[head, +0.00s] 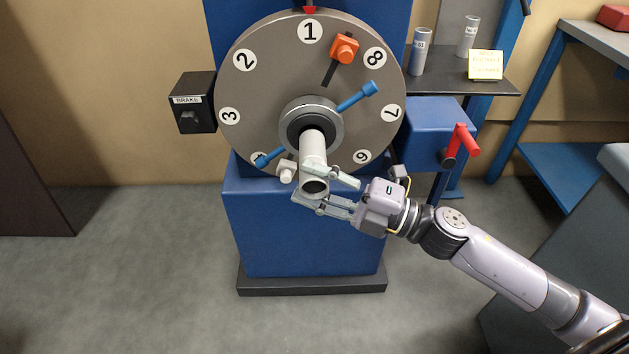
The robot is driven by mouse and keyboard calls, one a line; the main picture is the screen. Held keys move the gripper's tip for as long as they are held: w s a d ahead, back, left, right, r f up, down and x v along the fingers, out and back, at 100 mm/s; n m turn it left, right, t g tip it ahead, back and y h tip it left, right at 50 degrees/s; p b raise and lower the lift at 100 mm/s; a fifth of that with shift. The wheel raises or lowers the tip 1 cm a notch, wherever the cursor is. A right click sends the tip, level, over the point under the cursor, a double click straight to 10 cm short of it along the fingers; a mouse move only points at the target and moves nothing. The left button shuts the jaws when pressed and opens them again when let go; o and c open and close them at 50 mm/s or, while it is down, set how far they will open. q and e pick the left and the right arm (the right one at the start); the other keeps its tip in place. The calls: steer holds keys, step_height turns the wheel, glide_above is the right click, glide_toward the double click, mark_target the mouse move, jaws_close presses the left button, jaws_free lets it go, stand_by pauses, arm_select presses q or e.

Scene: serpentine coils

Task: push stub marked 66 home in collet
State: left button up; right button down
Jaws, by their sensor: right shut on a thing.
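A pale hollow tube, the stub (313,151), sticks out from the collet (294,112) at the middle of a large grey numbered disc (253,82). Its inner end is inside the dark collet opening, and its open outer end points toward me and down. No 66 mark is readable on it. My right gripper (326,191) comes in from the lower right, shut on the stub near its outer end, one finger above and one below. How deep the stub sits in the collet cannot be seen. My left gripper is not in view.
Blue handles (358,95) cross the collet, and an orange block (344,48) sits on the disc. A brake box (193,102) stands left. A red crank (463,142) is right. Two grey tubes (421,51) and a yellow note (485,65) are on the shelf. The left floor is clear.

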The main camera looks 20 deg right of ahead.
mark_target(313, 148)
steer(key=shift+w+d, duration=0.15)
steer(key=shift+w, duration=0.4)
steer(key=shift+w+d, duration=0.2)
steer(key=shift+w, duration=0.35)
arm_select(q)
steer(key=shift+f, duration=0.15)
arm_select(e)
steer(key=shift+w+d, duration=0.2)
steer(key=shift+w, duration=0.5)
steer(key=shift+w+d, duration=0.15)
steer(key=shift+w, duration=0.55)
steer(key=shift+w+r, duration=0.1)
steer(key=shift+w, duration=0.05)
steer(key=shift+w+d, duration=0.1)
steer(key=shift+w, duration=0.05)
steer(key=shift+w+d, duration=0.2)
steer(key=shift+w, duration=0.4)
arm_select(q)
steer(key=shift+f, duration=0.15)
arm_select(e)
steer(key=shift+w+d, duration=0.2)
steer(key=shift+w, duration=0.55)
